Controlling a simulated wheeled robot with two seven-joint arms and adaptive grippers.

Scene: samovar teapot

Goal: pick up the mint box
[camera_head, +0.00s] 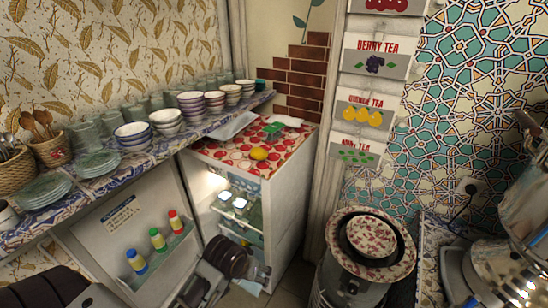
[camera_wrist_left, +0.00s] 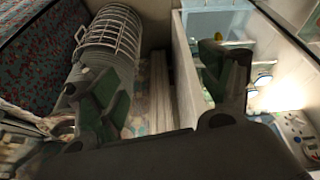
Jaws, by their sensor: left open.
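A pale box front labelled "MINT TEA" with green leaves (camera_head: 355,155) is the lowest in a column of tea boxes on the wall, right of centre in the head view. My left gripper (camera_head: 262,272) is low in front of the open fridge, below and to the left of that box and well apart from it. In the left wrist view its two fingers (camera_wrist_left: 165,90) are spread with nothing between them. The mint box does not show in the left wrist view. My right gripper is not in view.
The berry tea box (camera_head: 377,62) and a box with yellow fruit (camera_head: 367,113) are above. The open fridge door (camera_head: 150,235) and fridge (camera_head: 285,205) are near my left arm. A metal samovar (camera_head: 515,260) is at right.

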